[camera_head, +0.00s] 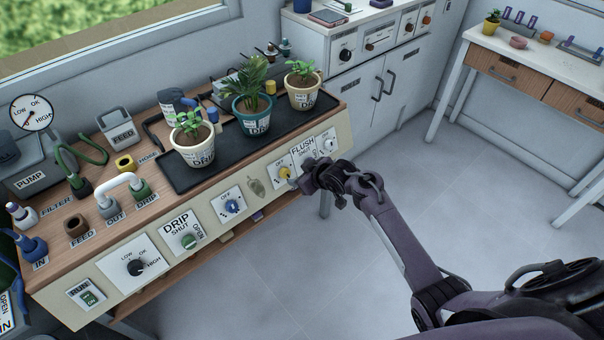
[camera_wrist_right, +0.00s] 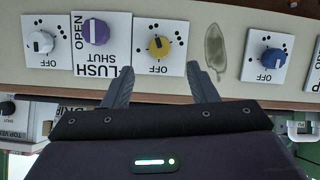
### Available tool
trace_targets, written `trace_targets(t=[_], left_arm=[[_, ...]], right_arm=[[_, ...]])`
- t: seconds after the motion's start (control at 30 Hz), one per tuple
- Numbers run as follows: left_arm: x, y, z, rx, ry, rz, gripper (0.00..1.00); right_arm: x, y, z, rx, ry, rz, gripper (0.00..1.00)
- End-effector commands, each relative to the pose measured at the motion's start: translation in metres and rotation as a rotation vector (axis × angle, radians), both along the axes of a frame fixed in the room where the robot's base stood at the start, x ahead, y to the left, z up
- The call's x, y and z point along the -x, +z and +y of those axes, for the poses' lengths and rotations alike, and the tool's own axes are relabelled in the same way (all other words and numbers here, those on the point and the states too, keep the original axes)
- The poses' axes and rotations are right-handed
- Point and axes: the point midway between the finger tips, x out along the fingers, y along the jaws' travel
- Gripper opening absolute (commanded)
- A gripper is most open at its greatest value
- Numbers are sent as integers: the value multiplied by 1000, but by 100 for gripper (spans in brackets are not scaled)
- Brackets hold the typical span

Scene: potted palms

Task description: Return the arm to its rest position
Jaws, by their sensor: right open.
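My right arm (camera_head: 402,236) reaches in from the lower right. My right gripper (camera_head: 308,180) is in front of the bench's cream front panel, close to the yellow knob (camera_head: 285,172). In the wrist view the right gripper (camera_wrist_right: 160,76) is open, its two dark fingers apart with nothing between them. There the yellow knob (camera_wrist_right: 159,46) on its OFF plate shows beyond the gap between the fingertips. The purple FLUSH knob (camera_wrist_right: 96,32) is left of it and the blue knob (camera_wrist_right: 273,58) to the right. My left gripper is not in view.
The wooden bench (camera_head: 75,262) carries a black tray (camera_head: 180,182) with three potted plants, plus a pump (camera_head: 32,178) and fittings. White cabinets (camera_head: 358,88) stand behind. A side table (camera_head: 500,65) is at the upper right. The floor (camera_head: 300,270) between is clear.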

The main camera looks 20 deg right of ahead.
Motion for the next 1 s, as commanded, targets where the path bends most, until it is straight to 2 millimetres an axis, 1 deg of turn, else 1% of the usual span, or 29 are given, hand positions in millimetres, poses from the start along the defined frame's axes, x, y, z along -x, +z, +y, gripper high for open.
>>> trace_targets(t=[0.43,0.5,0.57,0.67,0.7,0.77,0.8,0.87,0.9,0.97,1.0], left_arm=[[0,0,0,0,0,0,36],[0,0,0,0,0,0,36],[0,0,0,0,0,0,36],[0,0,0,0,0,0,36],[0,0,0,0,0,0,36],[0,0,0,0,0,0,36],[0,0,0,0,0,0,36],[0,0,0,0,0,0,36],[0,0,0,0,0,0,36],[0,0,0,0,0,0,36],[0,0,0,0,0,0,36]], right_arm=[[0,0,0,0,0,0,53],[2,-5,0,-1,-2,7,53],[9,-18,1,-5,-9,26,53],[32,-58,2,-16,-31,85,53],[47,-80,2,-21,-44,118,53],[73,-116,4,-26,-67,172,53],[93,-140,4,-28,-84,208,53],[124,-174,5,-28,-108,262,53],[146,-196,5,-25,-125,297,53],[181,-226,4,-19,-147,349,53],[206,-245,4,-13,-162,385,53]])
